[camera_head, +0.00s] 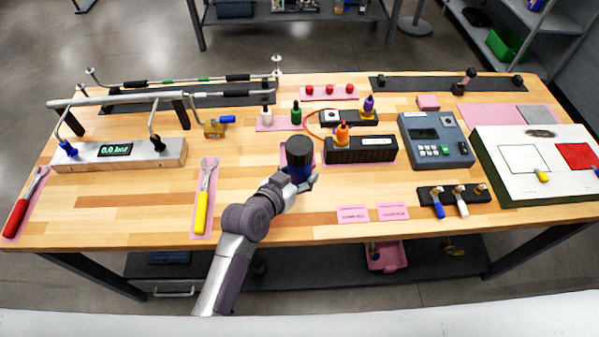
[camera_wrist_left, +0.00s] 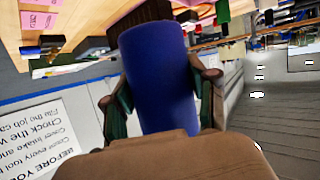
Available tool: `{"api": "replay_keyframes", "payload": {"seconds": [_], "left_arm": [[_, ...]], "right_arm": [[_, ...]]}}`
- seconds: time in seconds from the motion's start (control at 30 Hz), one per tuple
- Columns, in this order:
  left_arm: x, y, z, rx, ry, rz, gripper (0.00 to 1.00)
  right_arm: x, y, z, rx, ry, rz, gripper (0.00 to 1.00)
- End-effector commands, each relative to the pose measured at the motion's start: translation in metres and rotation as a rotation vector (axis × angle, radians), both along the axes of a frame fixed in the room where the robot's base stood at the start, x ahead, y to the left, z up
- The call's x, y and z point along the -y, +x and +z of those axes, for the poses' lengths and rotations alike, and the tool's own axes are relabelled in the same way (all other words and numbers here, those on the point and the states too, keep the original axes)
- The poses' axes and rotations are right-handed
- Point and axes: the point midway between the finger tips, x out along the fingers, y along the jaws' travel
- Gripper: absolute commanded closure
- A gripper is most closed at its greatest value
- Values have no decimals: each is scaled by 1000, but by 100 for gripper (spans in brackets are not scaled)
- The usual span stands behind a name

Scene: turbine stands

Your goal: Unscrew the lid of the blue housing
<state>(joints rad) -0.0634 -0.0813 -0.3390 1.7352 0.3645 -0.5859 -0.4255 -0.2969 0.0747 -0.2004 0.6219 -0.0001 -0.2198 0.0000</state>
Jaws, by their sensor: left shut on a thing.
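The blue housing (camera_head: 301,173) stands upright near the middle of the workbench with its black lid (camera_head: 298,149) on top. My left gripper (camera_head: 302,182) is around the blue body, below the lid. In the left wrist view the blue housing (camera_wrist_left: 160,75) fills the space between the two fingers of my left gripper (camera_wrist_left: 163,100), which are shut on its sides. My right gripper is not in view.
A black block with an orange-tipped bottle (camera_head: 360,153) stands close at the right. A yellow-handled wrench (camera_head: 203,200) lies at the left. A blue-grey meter (camera_head: 435,140) is farther right. Bare wood (camera_head: 250,165) shows left of the housing.

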Motion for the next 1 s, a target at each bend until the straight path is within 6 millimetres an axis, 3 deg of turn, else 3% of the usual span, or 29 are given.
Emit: {"api": "replay_keyframes", "payload": {"seconds": [0.33, 0.53, 0.67, 0.9, 1.0], "left_arm": [[0, 1, 2, 5, -3, 3, 100], [-20, 1, 1, 11, 0, 49, 100], [-51, -2, 2, 13, 7, 127, 100], [-134, -24, 9, 10, 14, 361, 100], [-164, -37, 14, 7, 10, 455, 100]], "right_arm": [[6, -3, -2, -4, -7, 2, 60], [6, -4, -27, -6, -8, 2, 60], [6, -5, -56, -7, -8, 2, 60], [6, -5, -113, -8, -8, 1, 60], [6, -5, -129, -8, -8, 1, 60]]}}
